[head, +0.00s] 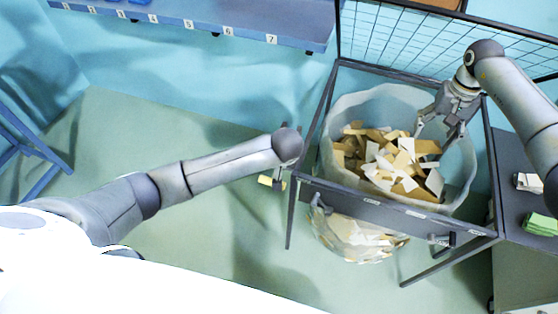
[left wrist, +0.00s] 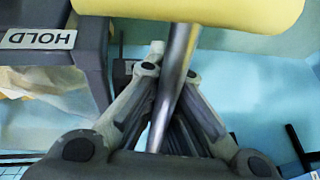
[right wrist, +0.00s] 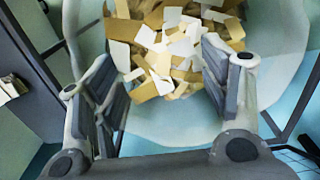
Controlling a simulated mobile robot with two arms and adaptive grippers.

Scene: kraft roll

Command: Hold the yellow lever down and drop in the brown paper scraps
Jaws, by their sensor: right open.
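Brown and white paper scraps (head: 395,165) lie in a pile in a clear bag (head: 340,115) hung in a dark frame. They also show in the right wrist view (right wrist: 165,50). My right gripper (head: 436,138) is open and empty over the right part of the bag, its fingers pointing down at the scraps. The yellow lever (left wrist: 190,15) fills the top of the left wrist view, its metal rod running down between my left fingers. My left gripper (left wrist: 170,72) looks shut on this rod, beside a label reading HOLD. In the head view my left arm hides most of the lever (head: 265,180).
The dark frame's front bar (head: 400,210) crosses before the bag. A side table at right carries a white stack (head: 528,182) and a green stack (head: 541,223). A numbered shelf (head: 190,18) and a wire mesh panel (head: 400,40) stand behind. Floor at left is clear.

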